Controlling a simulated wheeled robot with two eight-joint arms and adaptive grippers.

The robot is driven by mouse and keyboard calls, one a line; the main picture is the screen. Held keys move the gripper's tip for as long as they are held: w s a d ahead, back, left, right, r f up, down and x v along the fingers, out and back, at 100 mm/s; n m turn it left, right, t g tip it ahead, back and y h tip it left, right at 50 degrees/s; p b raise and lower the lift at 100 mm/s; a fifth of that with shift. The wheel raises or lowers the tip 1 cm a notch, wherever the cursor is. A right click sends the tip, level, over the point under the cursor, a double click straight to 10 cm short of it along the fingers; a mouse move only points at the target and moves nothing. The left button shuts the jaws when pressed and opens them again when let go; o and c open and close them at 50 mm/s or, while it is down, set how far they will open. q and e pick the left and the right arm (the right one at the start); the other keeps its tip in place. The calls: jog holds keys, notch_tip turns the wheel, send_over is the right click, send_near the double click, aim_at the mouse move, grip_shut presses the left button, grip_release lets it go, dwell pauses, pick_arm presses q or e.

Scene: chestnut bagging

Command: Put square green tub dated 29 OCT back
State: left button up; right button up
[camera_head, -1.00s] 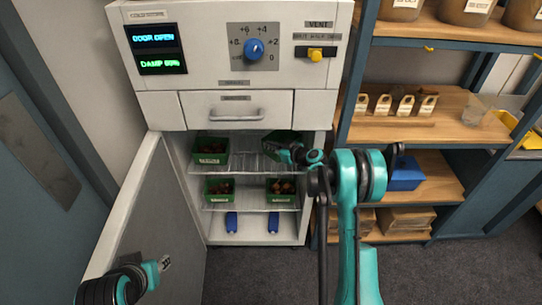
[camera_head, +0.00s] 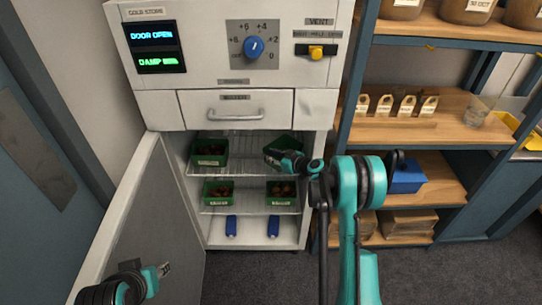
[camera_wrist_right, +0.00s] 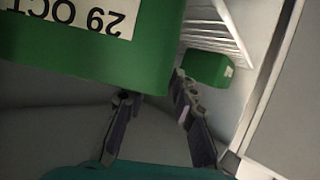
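The green tub labelled 29 OCT (camera_wrist_right: 90,50) fills the upper left of the right wrist view, its label upside down. In the head view a green tub (camera_head: 284,141) sits at the right of the upper shelf, partly behind my right gripper (camera_head: 270,156). In the wrist view my right gripper's fingers (camera_wrist_right: 153,88) are spread apart at the tub's near edge, with nothing clasped between them. Whether a fingertip touches the tub I cannot tell. My left gripper (camera_head: 163,271) is low at the left by the open door; its fingers are unclear.
The cold store door (camera_head: 135,225) stands open at left. Another green tub (camera_head: 209,153) is on the upper shelf, two more (camera_head: 218,192) (camera_head: 281,192) on the shelf below. Blue items (camera_head: 231,226) (camera_head: 273,227) are at the bottom. Wooden shelving (camera_head: 410,115) stands at right.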

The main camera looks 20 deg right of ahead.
jog(key=p+v, duration=0.4)
jog(key=v, duration=0.8)
jog(key=s+a+r+m+g+h, duration=0.2)
jog(key=s+a+r+m+g, duration=0.15)
jog(key=s+a+r, duration=0.75)
jog(key=s+r+m+g+h, duration=0.1)
jog(key=s+h, duration=0.3)
jog(key=s, duration=1.7)
jog(key=shift+s+r+m+g+h, duration=0.15)
jog(key=shift+s+m+g+h, duration=0.2)
jog(key=shift+m, duration=0.5)
